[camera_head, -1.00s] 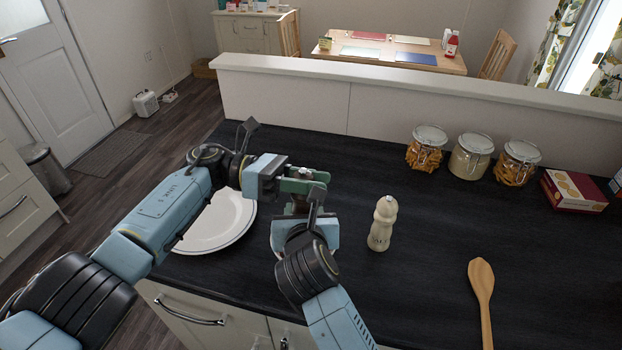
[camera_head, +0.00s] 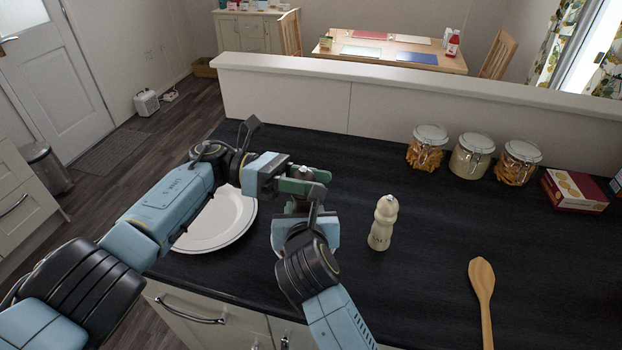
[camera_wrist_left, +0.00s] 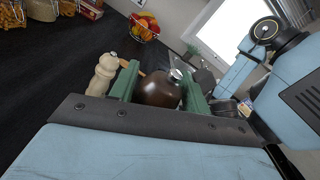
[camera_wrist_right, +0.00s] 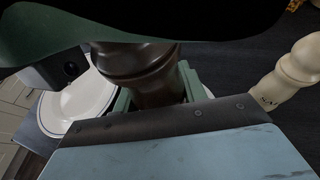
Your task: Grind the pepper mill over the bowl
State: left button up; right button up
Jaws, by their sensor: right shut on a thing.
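The dark brown pepper mill shows in the left wrist view (camera_wrist_left: 160,90), its round head topped by a silver nut, and in the right wrist view (camera_wrist_right: 140,75). In the head view the grippers mostly hide it. My right gripper (camera_head: 297,212) is shut on its body. My left gripper (camera_head: 298,182) has its green fingers on both sides of the mill's head; I cannot tell whether they press on it. The wide white bowl (camera_head: 232,232), partly behind my left arm, lies on the counter left of the grippers and shows in the right wrist view (camera_wrist_right: 80,105).
A cream mill (camera_head: 383,222) stands upright just right of my right gripper. A wooden spoon (camera_head: 482,285) lies further right. Glass jars (camera_head: 427,148) and a red box (camera_head: 574,191) stand at the back right. A low wall (camera_head: 400,105) borders the counter (camera_head: 420,225) behind.

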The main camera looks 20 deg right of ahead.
pick_arm(q)
jog(key=shift+n+t+h, duration=0.4)
jog(key=shift+n+t, duration=0.1)
